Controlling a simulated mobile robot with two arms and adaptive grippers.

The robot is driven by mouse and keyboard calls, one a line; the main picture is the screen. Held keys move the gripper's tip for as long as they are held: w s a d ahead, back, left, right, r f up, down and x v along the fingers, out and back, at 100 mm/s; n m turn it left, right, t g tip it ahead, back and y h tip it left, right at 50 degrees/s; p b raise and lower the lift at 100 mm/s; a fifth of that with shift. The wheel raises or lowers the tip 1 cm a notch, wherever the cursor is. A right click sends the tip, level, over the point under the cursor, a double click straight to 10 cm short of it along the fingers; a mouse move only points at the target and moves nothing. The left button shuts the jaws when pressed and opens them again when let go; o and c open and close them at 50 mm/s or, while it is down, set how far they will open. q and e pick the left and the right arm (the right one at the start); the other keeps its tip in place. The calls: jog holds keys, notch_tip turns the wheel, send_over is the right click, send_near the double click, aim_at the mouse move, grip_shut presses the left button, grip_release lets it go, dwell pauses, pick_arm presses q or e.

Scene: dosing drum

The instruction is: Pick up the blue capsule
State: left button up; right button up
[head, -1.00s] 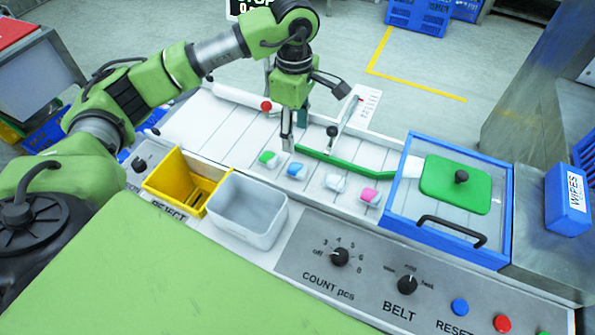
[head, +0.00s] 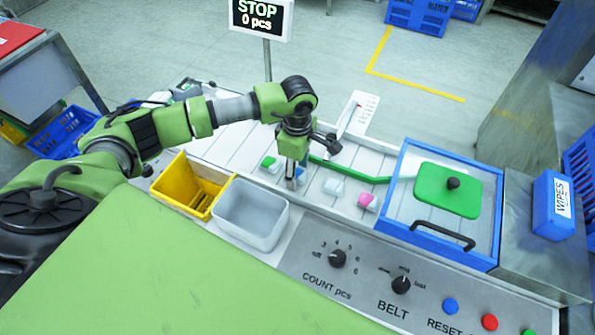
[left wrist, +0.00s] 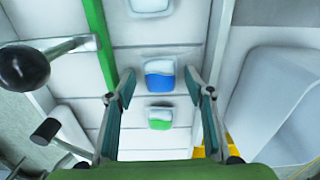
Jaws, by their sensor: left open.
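The blue capsule (left wrist: 160,82) is blue and white and lies on the white belt, between the spread fingers of my left gripper (left wrist: 161,76) in the left wrist view. The fingers are open on either side of it and do not appear to touch it. In the head view my left gripper (head: 291,184) points down over the blue capsule (head: 300,174), which it partly hides. A green capsule (head: 269,162) lies just left of it, also seen in the left wrist view (left wrist: 160,122). My right gripper is not in view.
A white capsule (head: 333,187) and a pink capsule (head: 367,201) lie to the right. A green guide bar (head: 350,173) runs behind them. A yellow bin (head: 172,188) and grey bin (head: 250,213) stand in front. A blue-framed lid (head: 400,218) is at right.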

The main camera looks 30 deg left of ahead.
pick_arm(q)
jog(key=c, duration=0.9)
